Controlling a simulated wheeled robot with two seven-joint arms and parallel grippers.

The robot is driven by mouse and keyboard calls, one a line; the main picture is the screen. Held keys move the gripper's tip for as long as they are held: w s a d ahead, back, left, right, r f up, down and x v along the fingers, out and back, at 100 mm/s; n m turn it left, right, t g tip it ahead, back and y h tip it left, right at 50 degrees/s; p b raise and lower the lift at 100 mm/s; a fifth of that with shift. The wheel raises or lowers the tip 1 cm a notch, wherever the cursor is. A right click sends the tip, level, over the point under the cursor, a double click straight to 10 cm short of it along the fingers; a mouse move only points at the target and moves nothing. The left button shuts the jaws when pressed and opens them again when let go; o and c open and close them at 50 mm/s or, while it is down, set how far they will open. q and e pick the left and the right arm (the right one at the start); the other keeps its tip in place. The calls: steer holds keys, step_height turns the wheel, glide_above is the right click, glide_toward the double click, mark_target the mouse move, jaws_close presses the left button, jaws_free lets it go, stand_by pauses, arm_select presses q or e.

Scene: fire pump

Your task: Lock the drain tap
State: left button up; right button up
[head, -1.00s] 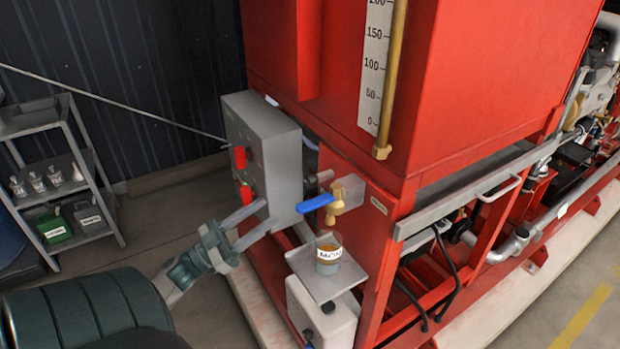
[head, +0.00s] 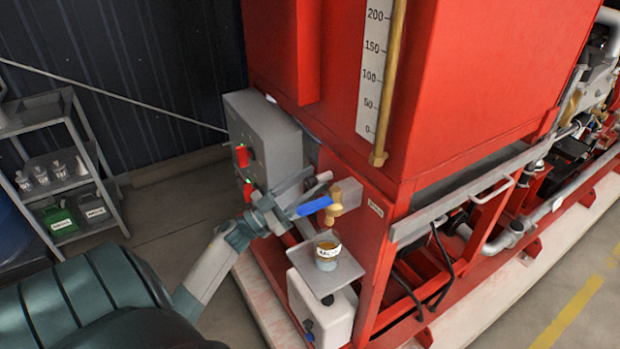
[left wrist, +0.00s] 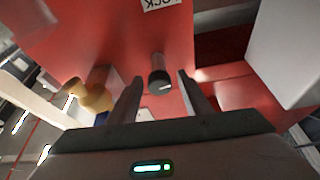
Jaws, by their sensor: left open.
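The drain tap (head: 337,204) is brass with a blue lever (head: 313,206) pointing left, on the red tank's side; its brass body also shows left of my fingers in the left wrist view (left wrist: 92,97). My left gripper (head: 318,188) is open at the lever's left end, with part of the gripper overlapping it. In the left wrist view the open fingers (left wrist: 160,97) have a dark round knob on a grey stem (left wrist: 159,77) in the gap between and beyond them. An upside-down label ending in "OCK" (left wrist: 165,4) is above it. I cannot tell whether anything touches. The right gripper is out of view.
A labelled cup (head: 328,256) stands on a small grey shelf (head: 347,277) below the tap. A grey control box (head: 262,135) with red switches is left of the tap. A white canister (head: 318,312) is under the shelf. A shelf rack (head: 75,150) stands at far left.

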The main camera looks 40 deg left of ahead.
arm_select(q)
steer(key=shift+w, duration=0.1)
steer(key=c, duration=1)
steer(key=shift+c, duration=0.2)
